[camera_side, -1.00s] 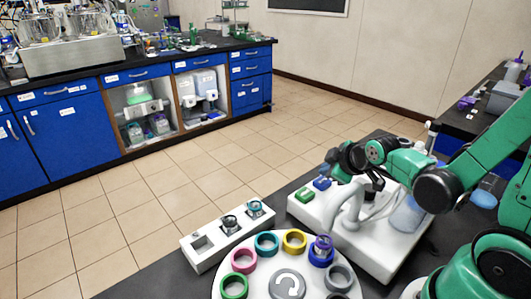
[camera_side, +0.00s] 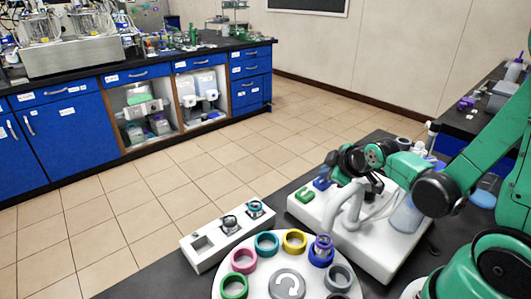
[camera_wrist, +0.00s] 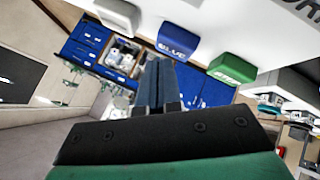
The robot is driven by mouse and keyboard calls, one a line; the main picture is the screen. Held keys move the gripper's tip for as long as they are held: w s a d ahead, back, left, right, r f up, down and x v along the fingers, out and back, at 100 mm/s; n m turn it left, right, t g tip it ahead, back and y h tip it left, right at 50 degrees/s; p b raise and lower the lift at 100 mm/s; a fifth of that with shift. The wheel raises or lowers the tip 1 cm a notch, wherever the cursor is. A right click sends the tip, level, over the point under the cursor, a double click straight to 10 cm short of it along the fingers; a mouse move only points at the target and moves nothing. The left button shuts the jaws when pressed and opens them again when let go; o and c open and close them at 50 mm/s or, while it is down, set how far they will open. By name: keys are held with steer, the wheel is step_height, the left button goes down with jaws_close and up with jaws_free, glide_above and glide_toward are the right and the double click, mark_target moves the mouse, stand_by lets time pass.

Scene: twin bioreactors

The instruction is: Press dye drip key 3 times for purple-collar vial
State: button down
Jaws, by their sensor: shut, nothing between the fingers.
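The purple-collar vial (camera_side: 322,246) stands upright in the blue ring of the white turntable (camera_side: 258,284), beneath the curved spout of the white dispenser (camera_side: 380,240). The dispenser carries a green key (camera_side: 304,195) and a blue key (camera_side: 321,184) along its far left edge. In the wrist view the blue key (camera_wrist: 178,37) and green key (camera_wrist: 233,68) bear labels, and a white key (camera_wrist: 116,13) sits beside them. My gripper (camera_side: 325,175) is shut and empty, its fingertips at the blue key and partly covering it. The fingers (camera_wrist: 159,66) show in the wrist view; contact cannot be told.
The turntable has several coloured rings and a grey arrow button (camera_side: 287,286). The spout stands close to my arm. Open floor lies beyond the table.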

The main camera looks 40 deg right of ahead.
mark_target(325, 183)
steer(key=shift+r, duration=0.3)
steer(key=shift+r, duration=2.5)
steer(key=shift+a, duration=0.1)
steer(key=s+a+r+m+g+y, duration=0.1)
steer(key=s+a+m, duration=0.3)
steer(key=a, duration=0.5)
steer(key=shift+s+r+m+g+y, duration=0.2)
steer(key=shift+r+m+g+y, duration=0.2)
steer(key=shift+m+y, duration=0.4)
steer(key=shift+a, duration=0.1)
